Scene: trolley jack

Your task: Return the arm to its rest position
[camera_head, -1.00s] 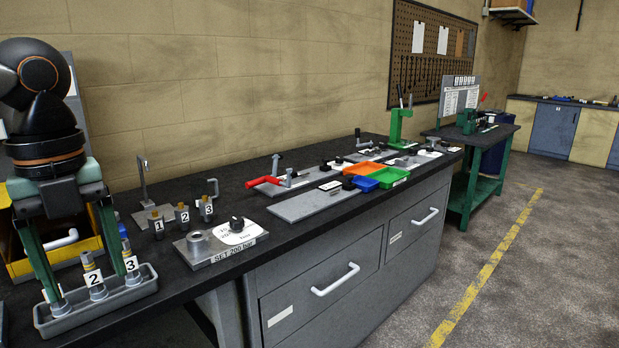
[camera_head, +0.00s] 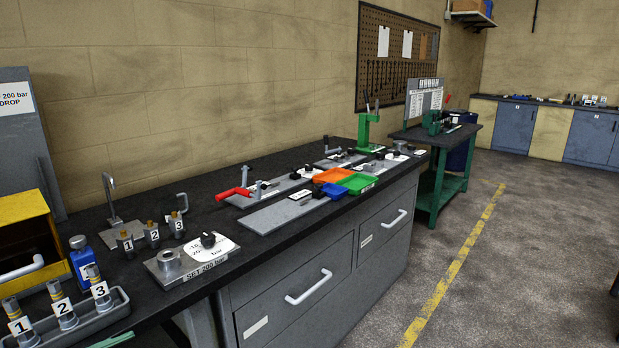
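Only a small dark green sliver (camera_head: 113,341) shows at the bottom edge, just below the grey tray; it looks like part of a gripper of mine, probably the left one. Whether that gripper is open or shut is hidden. My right gripper is out of the picture. No arm stands over the bench in view.
The grey tray (camera_head: 118,307) with numbered fittings 1, 2 and 3 sits at the bench's near left, by a blue bottle (camera_head: 83,264) and a yellow bin (camera_head: 22,208). A steel block (camera_head: 168,262), numbered posts, a red-handled tool (camera_head: 233,193) and coloured trays (camera_head: 358,182) lie along the bench (camera_head: 285,160).

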